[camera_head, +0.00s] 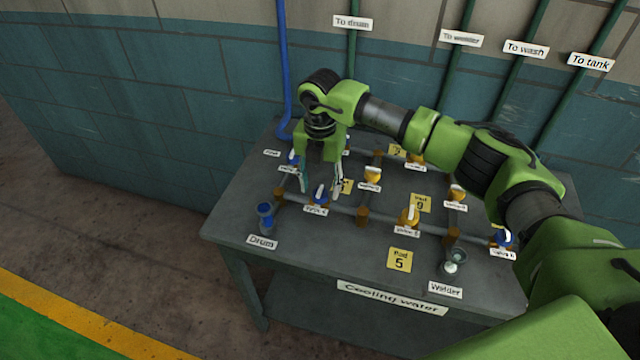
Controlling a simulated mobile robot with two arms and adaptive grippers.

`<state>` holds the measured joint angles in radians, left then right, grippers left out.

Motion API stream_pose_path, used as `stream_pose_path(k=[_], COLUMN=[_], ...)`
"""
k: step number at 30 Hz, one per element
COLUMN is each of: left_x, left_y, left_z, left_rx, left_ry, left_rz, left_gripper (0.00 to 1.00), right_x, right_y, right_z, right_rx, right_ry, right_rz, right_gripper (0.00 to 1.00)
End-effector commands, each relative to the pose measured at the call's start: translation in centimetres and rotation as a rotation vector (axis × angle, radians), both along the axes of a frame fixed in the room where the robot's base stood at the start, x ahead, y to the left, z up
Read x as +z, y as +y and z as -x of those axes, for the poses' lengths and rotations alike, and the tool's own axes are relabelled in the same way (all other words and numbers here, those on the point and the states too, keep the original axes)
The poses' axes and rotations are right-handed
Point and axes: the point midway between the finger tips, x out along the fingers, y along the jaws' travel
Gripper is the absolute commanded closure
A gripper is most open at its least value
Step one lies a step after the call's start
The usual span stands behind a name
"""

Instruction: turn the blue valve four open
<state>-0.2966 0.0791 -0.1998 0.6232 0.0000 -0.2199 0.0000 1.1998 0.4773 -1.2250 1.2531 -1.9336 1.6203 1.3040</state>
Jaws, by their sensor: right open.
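The blue valve four (320,194) sits on the front pipe at the left part of the grey table, with a small white label in front of it that is hard to read. My right gripper (320,186) points down from above with its fingers apart. In the picture one finger shows to the left of the valve's blue handle and the other to its right. I cannot tell whether the fingers touch the handle or how low they are. The exact angle of the handle is too small to tell. My left gripper is not in view.
Another blue valve (294,157) is close behind, and one (502,238) is at the right. Several yellow valves (409,215) share the pipes. The Drum outlet (265,214) and Welder outlet (452,260) stand near the table's front edge. The wall is close behind.

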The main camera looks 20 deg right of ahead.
Motion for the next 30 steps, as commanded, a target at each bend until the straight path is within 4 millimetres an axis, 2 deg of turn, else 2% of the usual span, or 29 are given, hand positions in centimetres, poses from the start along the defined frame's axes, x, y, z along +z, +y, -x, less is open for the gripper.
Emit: stream_pose_path(k=[1,4,14,18,19,30], left_x=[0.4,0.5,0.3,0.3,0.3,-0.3], left_y=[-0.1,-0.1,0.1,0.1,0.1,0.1], left_z=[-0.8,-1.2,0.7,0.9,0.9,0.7], left_rx=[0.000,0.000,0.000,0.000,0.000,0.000], left_ry=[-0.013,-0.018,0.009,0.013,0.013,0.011], left_rz=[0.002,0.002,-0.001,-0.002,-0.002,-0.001], left_gripper=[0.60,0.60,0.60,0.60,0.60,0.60], right_x=[-0.4,-1.2,-1.5,-1.5,-1.5,-1.6], right_y=[0.0,0.0,0.0,0.0,0.0,0.0], right_z=[0.1,0.0,0.0,0.0,0.0,0.0], right_rx=[0.000,0.000,0.001,0.001,0.001,0.040], right_ry=[0.001,0.000,-0.001,-0.001,-0.001,-0.001], right_rz=[0.000,0.000,0.001,0.001,0.001,0.001], right_gripper=[0.55,0.55,0.55,0.91,0.93,0.93])
